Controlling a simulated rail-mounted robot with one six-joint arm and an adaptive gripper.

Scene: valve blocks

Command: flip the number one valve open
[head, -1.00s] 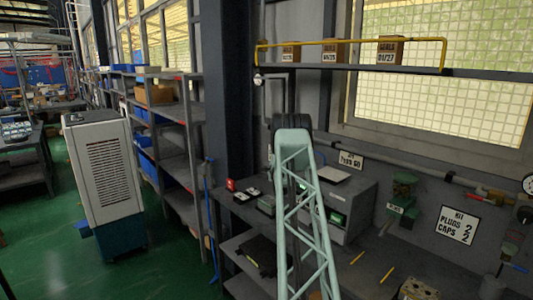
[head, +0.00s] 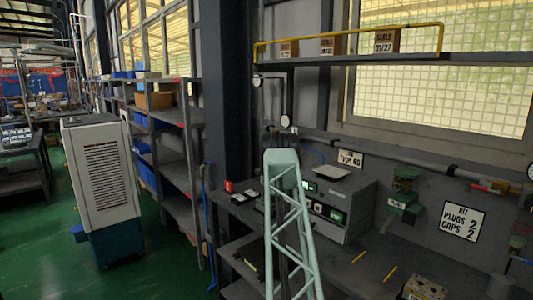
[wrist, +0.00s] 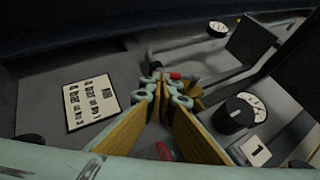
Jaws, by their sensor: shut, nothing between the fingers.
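In the wrist view my gripper (wrist: 167,88) is shut and empty, its tan-sided fingers meeting near the picture's middle. A small red handle (wrist: 176,76) on a grey pipe shows just beyond the fingertips; the fingers partly hide it, and I cannot tell whether they touch. A white tag with a 1 (wrist: 258,151) lies at the lower right, below a round dial gauge (wrist: 240,112). I cannot tell which handle this tag belongs to. In the head view a red handle (head: 480,187) shows on the wall pipe at the right; my gripper is not visible there.
A lettered sign (wrist: 92,106) is at the left of the wrist view, and a second gauge (wrist: 218,29) at the top. In the head view a grey bench (head: 350,268) runs below the wall, with a green device (head: 404,190) and a holed block (head: 425,288).

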